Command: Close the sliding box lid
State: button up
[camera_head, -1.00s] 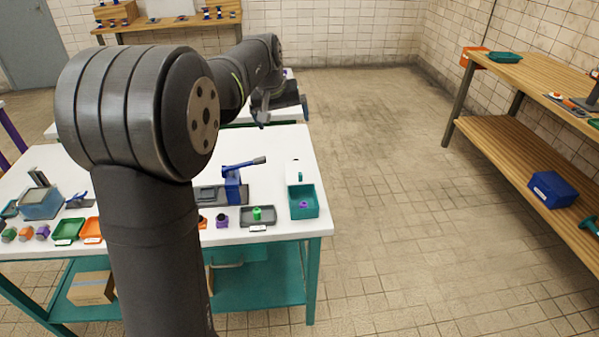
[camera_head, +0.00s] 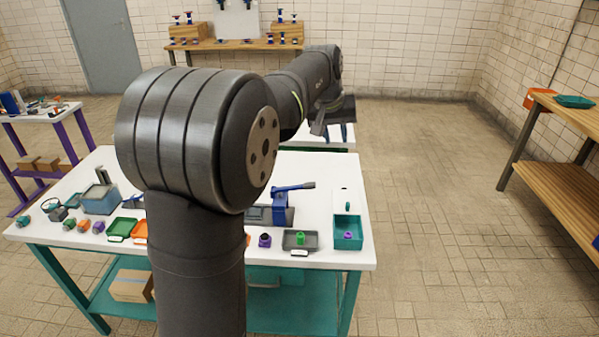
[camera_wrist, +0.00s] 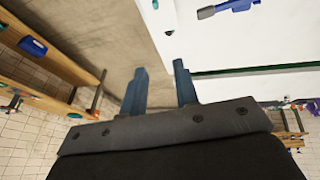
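A teal box (camera_head: 347,241) stands at the right front corner of the white table. Its top is open and a small purple piece (camera_head: 348,233) shows inside. A white lid panel (camera_head: 342,203) extends behind the box, away from its opening. My gripper (camera_head: 336,136) is beyond the far side of the box, apart from it and higher up. In the wrist view my gripper (camera_wrist: 160,82) has its two blue-grey fingers spread with nothing between them. The box cannot be made out clearly in the wrist view.
A blue lever device (camera_head: 281,207) stands left of the box. A grey tray (camera_head: 300,240) with a green piece and a purple piece (camera_head: 265,240) sit along the front. A second white table lies behind. The floor to the right is clear; a wooden shelf (camera_head: 560,166) stands beyond it.

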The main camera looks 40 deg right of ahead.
jog(key=x, duration=0.2)
jog(key=d+x, duration=0.1)
jog(key=x, duration=0.1)
jog(key=shift+w, duration=0.25)
grip_shut()
jog(key=t+y, duration=0.1)
jog(key=y, duration=0.1)
send_near(345, 197)
jog(key=x, duration=0.5)
jog(key=shift+w+d+f, duration=0.15)
jog(key=shift+f, duration=0.15)
jog(key=shift+s+a, duration=1.35)
